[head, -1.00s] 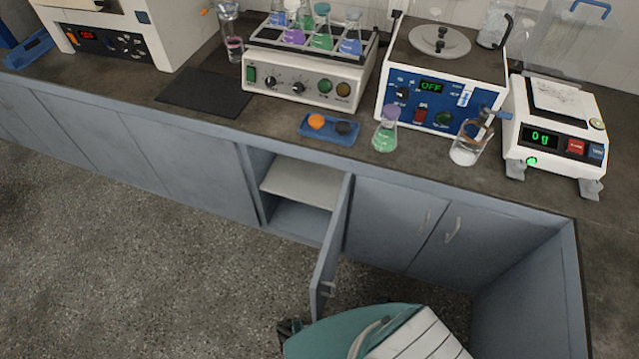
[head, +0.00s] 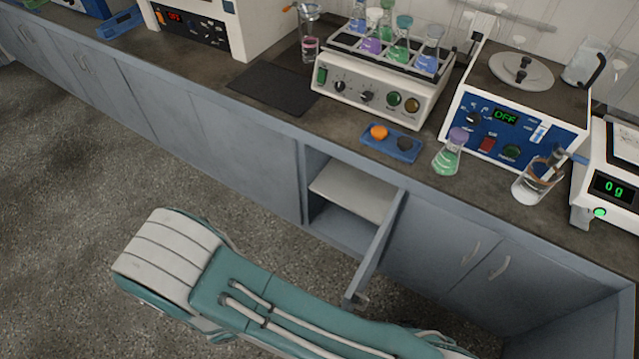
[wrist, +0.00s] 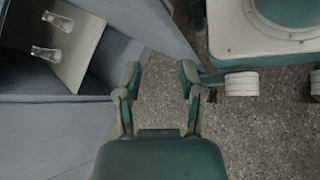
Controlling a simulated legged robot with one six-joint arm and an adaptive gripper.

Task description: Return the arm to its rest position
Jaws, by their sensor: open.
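My gripper (wrist: 160,82) shows in the wrist view with its two fingers apart and nothing between them. It points down over the speckled floor, beside an open cabinet. In the head view my teal and white arm stretches across the lower part of the picture, in front of the cabinets. The gripper itself cannot be made out there.
A cabinet door (head: 378,248) stands open into the room, close to my arm. Two glass flasks lie on the cabinet shelf (wrist: 85,65). The counter holds a shaker (head: 370,95), a blue tray (head: 408,153), a green flask (head: 447,158) and a beaker (head: 530,190).

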